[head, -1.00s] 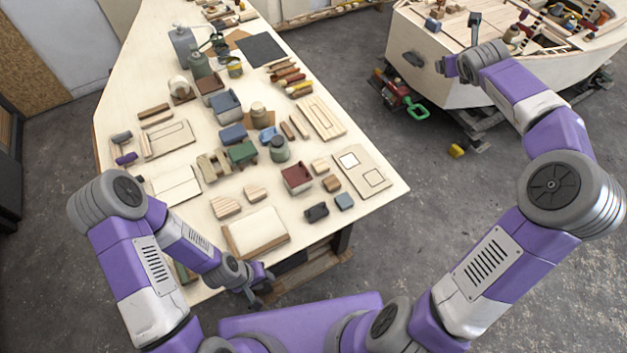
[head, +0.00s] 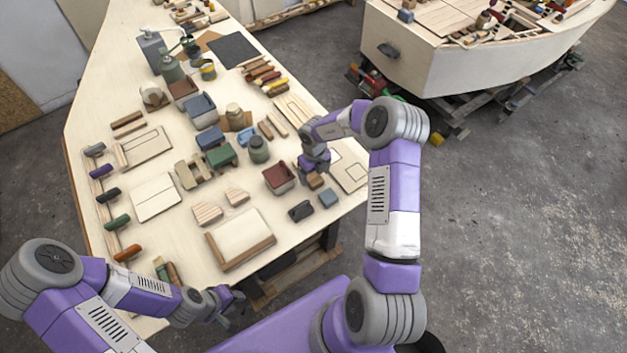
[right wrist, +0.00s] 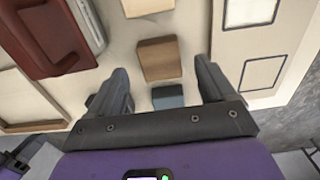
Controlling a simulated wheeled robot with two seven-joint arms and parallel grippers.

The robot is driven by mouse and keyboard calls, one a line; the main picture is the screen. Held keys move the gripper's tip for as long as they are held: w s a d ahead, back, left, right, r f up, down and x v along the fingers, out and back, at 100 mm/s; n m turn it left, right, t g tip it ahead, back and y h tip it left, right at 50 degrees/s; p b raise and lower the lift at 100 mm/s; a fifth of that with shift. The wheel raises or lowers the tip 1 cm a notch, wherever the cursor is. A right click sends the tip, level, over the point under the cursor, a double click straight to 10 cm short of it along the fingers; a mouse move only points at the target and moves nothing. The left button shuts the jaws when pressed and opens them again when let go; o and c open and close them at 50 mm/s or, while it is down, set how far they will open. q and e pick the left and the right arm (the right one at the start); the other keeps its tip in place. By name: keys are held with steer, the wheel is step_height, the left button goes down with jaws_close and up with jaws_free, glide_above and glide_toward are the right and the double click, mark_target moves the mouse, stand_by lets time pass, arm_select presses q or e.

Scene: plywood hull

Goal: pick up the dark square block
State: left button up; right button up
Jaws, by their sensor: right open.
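A small slate-blue square block (head: 327,198) lies near the table's right front edge. A brown square block (head: 315,181) lies just behind it, and a black block with rounded ends (head: 301,211) lies to its left. I cannot tell for sure which is meant. My right gripper (head: 315,166) is open and empty above the brown block. In the right wrist view, the brown block (right wrist: 158,60) and the slate-blue block (right wrist: 168,97) show between the spread fingers (right wrist: 162,80). My left gripper (head: 230,306) looks open and empty at the table's front edge.
A red-brown box (head: 279,178) stands close left of my right gripper, and a pale panel (head: 350,177) lies to the right. A wooden board (head: 240,240) lies in front. Many blocks, tins and tools crowd the table (head: 180,225). A boat hull (head: 450,70) stands behind.

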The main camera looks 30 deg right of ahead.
step_height(320, 180, down, 2)
steer(key=shift+f, duration=0.2)
steer(key=c, duration=1.1)
steer(key=shift+r, duration=0.15)
